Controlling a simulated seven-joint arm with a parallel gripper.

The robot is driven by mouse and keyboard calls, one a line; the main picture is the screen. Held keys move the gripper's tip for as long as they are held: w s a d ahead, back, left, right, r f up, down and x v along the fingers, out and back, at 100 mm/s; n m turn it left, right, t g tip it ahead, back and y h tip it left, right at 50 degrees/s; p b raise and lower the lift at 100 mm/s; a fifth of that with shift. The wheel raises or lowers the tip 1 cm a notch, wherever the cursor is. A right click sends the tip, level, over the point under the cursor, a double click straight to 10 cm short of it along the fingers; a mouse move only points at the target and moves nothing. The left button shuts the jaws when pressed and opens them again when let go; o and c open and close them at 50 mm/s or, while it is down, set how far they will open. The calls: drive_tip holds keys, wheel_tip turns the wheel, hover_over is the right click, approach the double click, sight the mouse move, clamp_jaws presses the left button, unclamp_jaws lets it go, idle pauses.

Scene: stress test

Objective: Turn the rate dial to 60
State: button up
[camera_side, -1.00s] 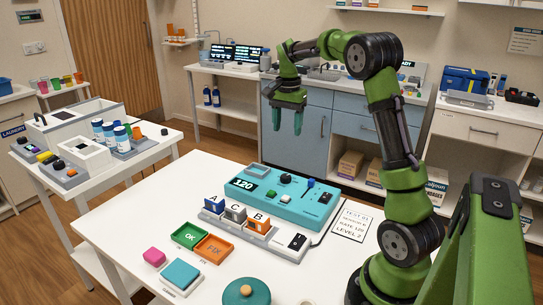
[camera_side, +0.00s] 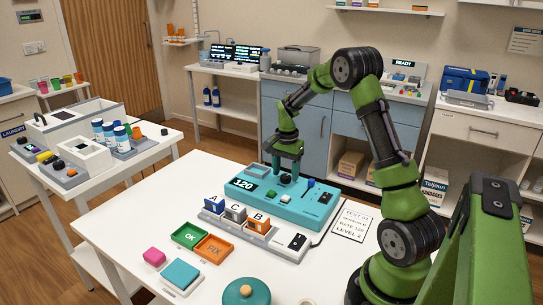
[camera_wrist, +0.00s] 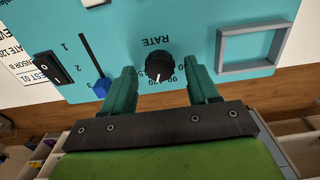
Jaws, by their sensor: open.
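The rate dial (camera_wrist: 159,67) is a black round knob with a white pointer mark, on a turquoise device (camera_side: 309,204). In the wrist view the mark points down toward the printed numbers, which my gripper partly hides. In the side view the dial (camera_side: 285,179) sits right of the display (camera_side: 244,184), which reads 120. My gripper (camera_side: 287,158) points down over the device. In the wrist view its open green fingers (camera_wrist: 159,73) are on either side of the dial, with a gap at each side. I cannot tell how far down the fingertips reach.
A slider with a blue knob (camera_wrist: 102,85) and a black rocker switch (camera_wrist: 47,68) are beside the dial. A grey-framed recess (camera_wrist: 250,48) is on the other side. Blocks A, C, B and the OK tray (camera_side: 190,235) and FIX tray (camera_side: 215,247) are in front.

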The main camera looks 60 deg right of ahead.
drive_tip(key=shift+f, duration=0.5)
drive_tip(key=c, duration=1)
drive_tip(key=shift+c, duration=0.2)
